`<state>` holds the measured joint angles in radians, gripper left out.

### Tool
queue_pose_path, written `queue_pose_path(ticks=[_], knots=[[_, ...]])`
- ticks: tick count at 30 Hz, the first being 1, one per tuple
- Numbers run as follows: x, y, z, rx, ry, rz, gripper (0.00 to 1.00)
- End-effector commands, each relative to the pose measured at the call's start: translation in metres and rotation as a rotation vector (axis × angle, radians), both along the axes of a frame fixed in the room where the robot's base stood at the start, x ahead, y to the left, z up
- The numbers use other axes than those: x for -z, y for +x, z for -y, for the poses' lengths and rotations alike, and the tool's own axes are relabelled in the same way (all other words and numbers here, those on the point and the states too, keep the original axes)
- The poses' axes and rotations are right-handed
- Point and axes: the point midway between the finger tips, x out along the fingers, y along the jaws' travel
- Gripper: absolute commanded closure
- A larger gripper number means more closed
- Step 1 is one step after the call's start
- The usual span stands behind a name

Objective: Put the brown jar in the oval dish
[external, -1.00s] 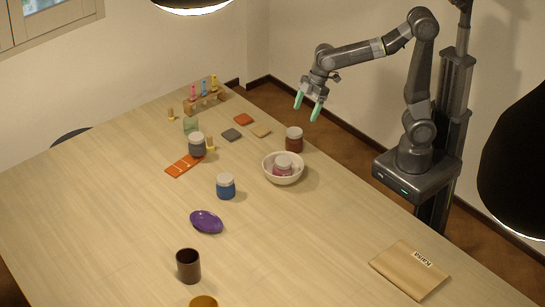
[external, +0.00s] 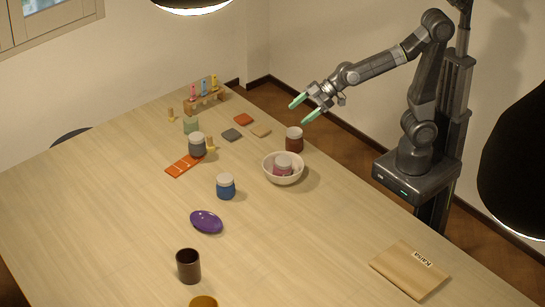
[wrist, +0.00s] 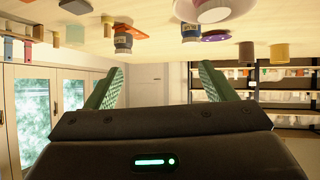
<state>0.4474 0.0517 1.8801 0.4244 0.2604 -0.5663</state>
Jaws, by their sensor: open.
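The brown jar (external: 294,140) has a pale lid and stands upright near the table's far right edge, just behind the white bowl, in the external view. The oval dish (external: 206,222) is purple, shallow and looks empty; it lies near the middle of the table. It also shows as a thin purple shape in the wrist view (wrist: 216,37). My gripper (external: 297,112) is open and empty, in the air above and beyond the brown jar, its green fingers pointing left. I cannot make out the brown jar for certain in the wrist view.
A white bowl (external: 270,176) holding a pink jar (external: 284,164) stands close in front of the brown jar. A blue jar (external: 226,187) stands between the bowl and the dish.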

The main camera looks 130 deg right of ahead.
Motion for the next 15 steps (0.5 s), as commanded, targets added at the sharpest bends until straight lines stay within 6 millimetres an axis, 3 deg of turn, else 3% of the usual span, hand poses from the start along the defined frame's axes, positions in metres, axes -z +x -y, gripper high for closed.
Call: queue_pose_path(ticks=[5, 15], knots=[[-0.001, -0.009, -0.010, 0.100, -0.057, 0.196, 0.23], [-0.012, -0.056, -0.012, 0.295, -0.166, 0.475, 0.23]])
